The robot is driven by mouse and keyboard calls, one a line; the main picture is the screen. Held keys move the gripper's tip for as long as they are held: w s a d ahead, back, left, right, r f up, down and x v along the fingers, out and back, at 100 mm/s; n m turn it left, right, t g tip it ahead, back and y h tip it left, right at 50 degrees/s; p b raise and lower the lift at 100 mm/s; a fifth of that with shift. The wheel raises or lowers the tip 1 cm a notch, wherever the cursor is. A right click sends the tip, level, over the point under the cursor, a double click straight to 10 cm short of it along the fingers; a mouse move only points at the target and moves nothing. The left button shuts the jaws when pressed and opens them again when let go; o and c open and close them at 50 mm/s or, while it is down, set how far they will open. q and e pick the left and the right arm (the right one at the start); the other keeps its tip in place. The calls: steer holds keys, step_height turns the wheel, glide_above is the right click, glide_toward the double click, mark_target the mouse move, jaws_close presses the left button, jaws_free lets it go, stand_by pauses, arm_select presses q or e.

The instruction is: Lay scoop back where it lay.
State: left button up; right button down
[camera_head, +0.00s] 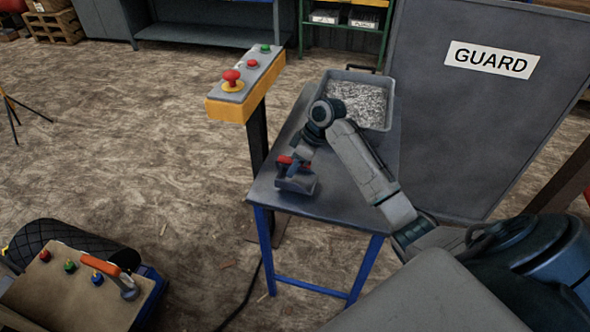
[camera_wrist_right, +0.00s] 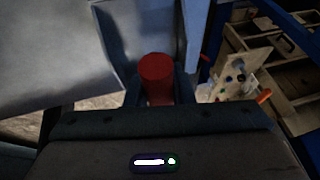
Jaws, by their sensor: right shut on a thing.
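The scoop (camera_head: 297,183) has a grey metal pan and a red handle. It is at the front left part of the dark table (camera_head: 340,190); I cannot tell whether it touches the top. My right gripper (camera_head: 290,163) is shut on the red handle. In the right wrist view the handle (camera_wrist_right: 156,72) stands between the two dark fingers, with part of the grey pan behind it. My left gripper is not in view.
A grey bin (camera_head: 386,100) of crushed material stands at the table's back. A yellow-edged button post (camera_head: 245,85) rises by the table's left edge. A dark GUARD panel (camera_head: 470,130) stands right. A console with a lever (camera_head: 80,285) is at lower left.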

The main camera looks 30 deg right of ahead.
steer(key=shift+s+f, duration=0.1)
steer(key=shift+f, duration=0.95)
steer(key=shift+f, duration=0.1)
steer(key=c, duration=1.3)
jaws_free()
steer(key=shift+f, duration=0.1)
steer(key=shift+o, duration=0.2)
